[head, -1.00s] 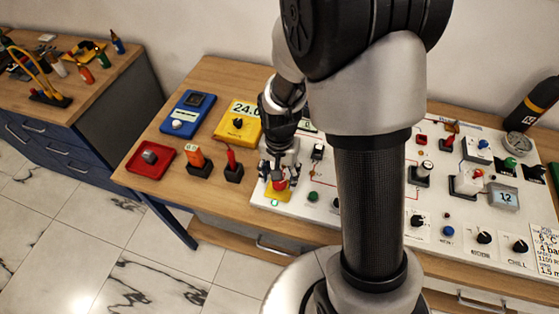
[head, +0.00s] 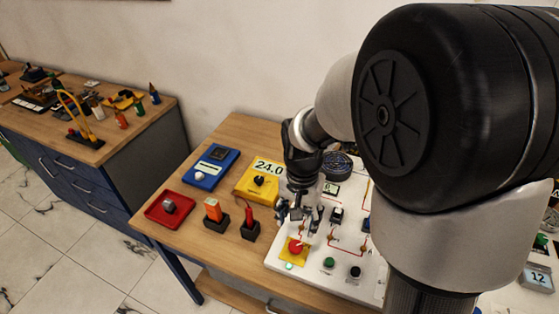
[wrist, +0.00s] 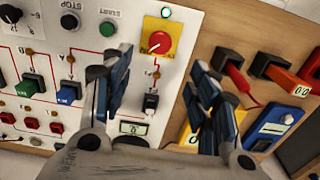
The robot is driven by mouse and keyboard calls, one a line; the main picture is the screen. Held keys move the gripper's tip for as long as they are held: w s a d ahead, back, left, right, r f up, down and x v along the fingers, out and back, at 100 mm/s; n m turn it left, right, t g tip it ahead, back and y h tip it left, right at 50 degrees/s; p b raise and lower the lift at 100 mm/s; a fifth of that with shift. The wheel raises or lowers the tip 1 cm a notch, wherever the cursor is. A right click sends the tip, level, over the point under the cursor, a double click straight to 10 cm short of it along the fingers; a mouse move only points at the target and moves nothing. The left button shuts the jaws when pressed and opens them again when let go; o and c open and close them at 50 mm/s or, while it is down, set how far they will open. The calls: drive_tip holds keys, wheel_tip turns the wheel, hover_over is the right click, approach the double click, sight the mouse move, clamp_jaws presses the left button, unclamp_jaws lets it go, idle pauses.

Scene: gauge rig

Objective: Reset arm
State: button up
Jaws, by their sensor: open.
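My gripper (head: 298,218) is open and empty. In the wrist view the red button (wrist: 160,43) lies beyond the gap between the two spread fingers (wrist: 165,85), clear of both. A small green light (head: 289,265) shows beside the yellow plate. My arm hides much of the panel's right side in the head view.
Left of the panel stand a yellow meter reading 24.0 (head: 258,182), a blue meter (head: 210,167), a red tray (head: 170,208) and orange and red tools in black holders (head: 216,217). A second bench with tools (head: 90,120) is farther left. Floor between benches is clear.

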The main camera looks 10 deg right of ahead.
drive_tip(key=s+r+n+t, duration=0.4)
drive_tip(key=s+r+n, duration=0.3)
drive_tip(key=s+r, duration=0.8)
drive_tip(key=shift+s+a+t, duration=0.15)
drive_tip(key=shift+s+t, duration=0.15)
drive_tip(key=shift+s, duration=0.05)
drive_tip(key=shift+c, duration=0.4)
